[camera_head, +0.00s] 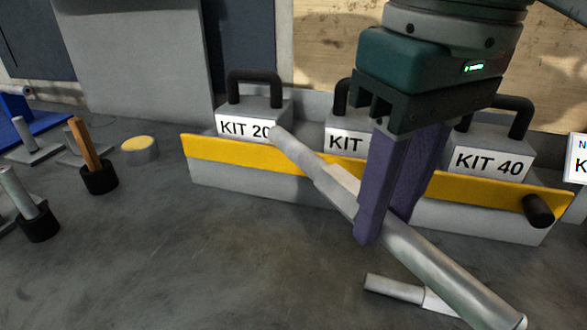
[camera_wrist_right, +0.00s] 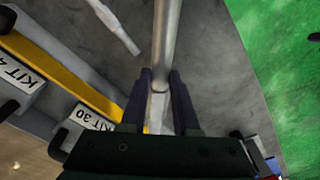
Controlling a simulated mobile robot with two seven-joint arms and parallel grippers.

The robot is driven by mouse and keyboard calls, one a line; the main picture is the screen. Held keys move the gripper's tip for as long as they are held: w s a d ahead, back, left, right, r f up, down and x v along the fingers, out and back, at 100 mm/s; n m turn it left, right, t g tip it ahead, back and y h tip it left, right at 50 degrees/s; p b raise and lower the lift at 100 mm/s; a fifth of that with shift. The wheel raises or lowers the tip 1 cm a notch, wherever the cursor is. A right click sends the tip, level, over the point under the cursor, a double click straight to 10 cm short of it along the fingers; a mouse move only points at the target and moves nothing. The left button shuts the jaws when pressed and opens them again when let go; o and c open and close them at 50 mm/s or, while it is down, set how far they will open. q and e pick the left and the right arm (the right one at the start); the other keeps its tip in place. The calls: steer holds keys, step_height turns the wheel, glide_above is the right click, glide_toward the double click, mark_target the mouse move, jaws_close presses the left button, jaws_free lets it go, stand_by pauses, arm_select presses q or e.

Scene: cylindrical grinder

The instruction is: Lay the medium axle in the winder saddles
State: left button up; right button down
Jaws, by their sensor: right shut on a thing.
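My right gripper (camera_head: 386,216) is shut on a long grey metal axle (camera_head: 448,278). The axle is stepped, with thinner and thicker sections, and it slants from upper left to lower right in the head view, in front of the kit rack. In the right wrist view the gripper (camera_wrist_right: 160,80) has a finger on each side of the axle (camera_wrist_right: 167,40). A second, similar axle (camera_head: 394,289) lies below it on the grey surface, and it also shows in the wrist view (camera_wrist_right: 113,24). I cannot make out the winder saddles. My left gripper is out of view.
A grey rack with a yellow front strip (camera_head: 225,152) holds blocks labelled KIT 20 (camera_head: 243,124), KIT 30 and KIT 40 (camera_head: 490,162), with black handles. At left stand a wooden-handled tool in a black cup (camera_head: 98,178), a yellow-topped puck (camera_head: 140,148) and metal pegs.

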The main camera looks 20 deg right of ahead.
step_height(320, 180, down, 17)
steer(key=b, duration=0.4)
steer(key=shift+b, duration=0.3)
steer(key=c, duration=0.7)
jaws_free()
steer(key=shift+f, duration=0.1)
steer(key=shift+o, duration=0.2)
